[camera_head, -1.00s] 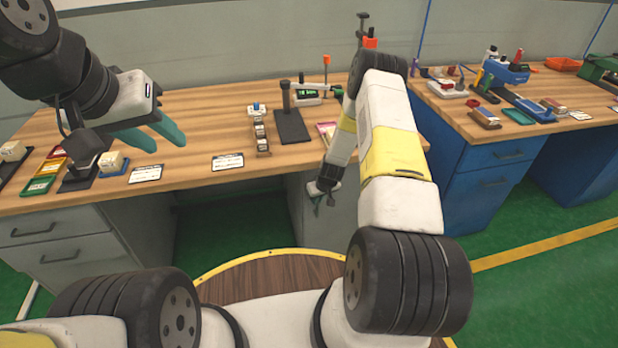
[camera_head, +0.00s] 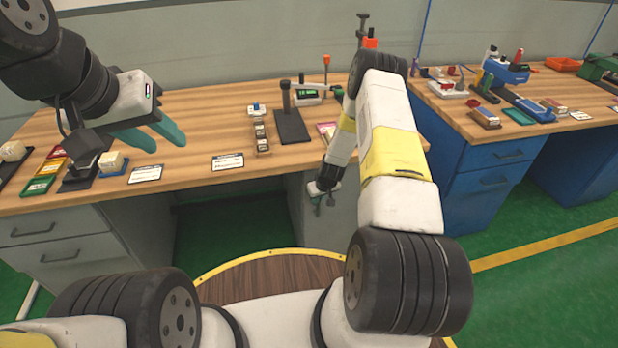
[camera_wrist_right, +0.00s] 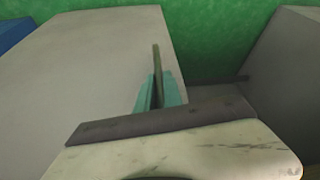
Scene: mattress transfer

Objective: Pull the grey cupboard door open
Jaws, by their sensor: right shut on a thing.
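The grey cupboard door (camera_head: 343,208) is on the cabinet under the right end of the wooden-topped bench, partly hidden behind my right arm. It looks closed or nearly so; a gap is hard to make out. My right gripper (camera_head: 321,203) is at the door front. In the right wrist view, its teal fingers (camera_wrist_right: 160,92) are shut around a thin dark upright handle (camera_wrist_right: 156,60), beside a pale grey panel (camera_wrist_right: 85,75). My left gripper (camera_head: 160,133) is open and empty above the left part of the bench top.
The bench top (camera_head: 200,115) holds small boxes, cards and a black stand (camera_head: 291,125). A grey drawer unit (camera_head: 65,245) stands at left, with an open knee space between. A blue cabinet (camera_head: 490,180) stands to the right.

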